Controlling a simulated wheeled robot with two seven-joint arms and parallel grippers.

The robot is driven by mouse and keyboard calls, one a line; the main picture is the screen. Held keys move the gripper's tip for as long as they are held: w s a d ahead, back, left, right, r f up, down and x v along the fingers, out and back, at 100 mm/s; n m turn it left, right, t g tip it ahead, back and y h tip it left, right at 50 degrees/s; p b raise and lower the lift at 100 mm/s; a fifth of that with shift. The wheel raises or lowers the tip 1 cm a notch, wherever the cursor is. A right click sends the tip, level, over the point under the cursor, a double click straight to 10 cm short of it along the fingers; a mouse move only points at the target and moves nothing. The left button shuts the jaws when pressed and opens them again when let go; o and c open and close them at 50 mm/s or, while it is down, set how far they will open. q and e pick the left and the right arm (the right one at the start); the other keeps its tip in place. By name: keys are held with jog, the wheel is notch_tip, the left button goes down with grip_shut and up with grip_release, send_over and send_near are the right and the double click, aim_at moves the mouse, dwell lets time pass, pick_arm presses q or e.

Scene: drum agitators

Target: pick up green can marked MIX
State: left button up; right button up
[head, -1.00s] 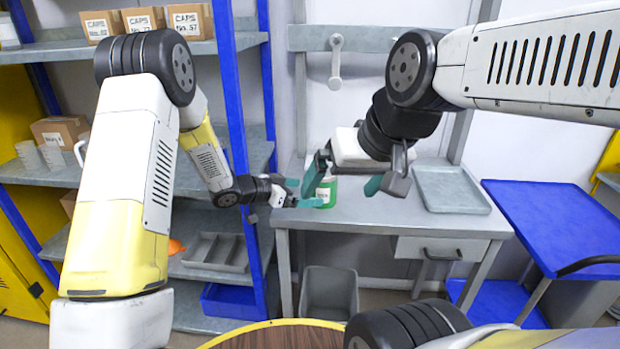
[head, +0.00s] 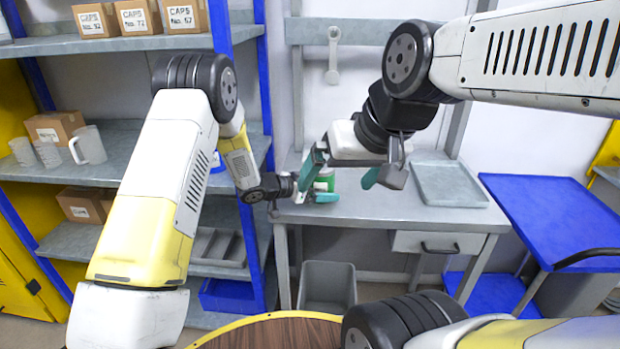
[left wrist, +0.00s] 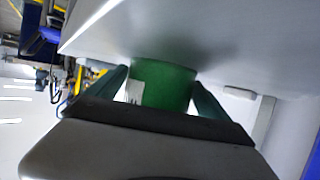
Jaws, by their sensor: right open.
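The green can (head: 326,181) stands on the grey workbench (head: 420,215), partly hidden behind my grippers in the head view. In the left wrist view the can (left wrist: 163,84) is between the fingers of my left gripper (left wrist: 163,92), with a bit of white label showing at its left side. The fingers are close to the can's sides; I cannot tell whether they press on it. In the head view my left gripper (head: 316,193) reaches in from the left at the can. My right gripper (head: 343,172) is open and empty, in front of and above the bench. The word MIX is not readable.
A grey tray (head: 447,184) lies on the bench to the right. Shelves with blue posts (head: 233,100) hold boxes and jugs at left. A blue-topped cart (head: 550,215) is at right.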

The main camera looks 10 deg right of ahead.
pick_arm(q)
jog(key=shift+r, duration=0.1)
jog(key=c, duration=1.6)
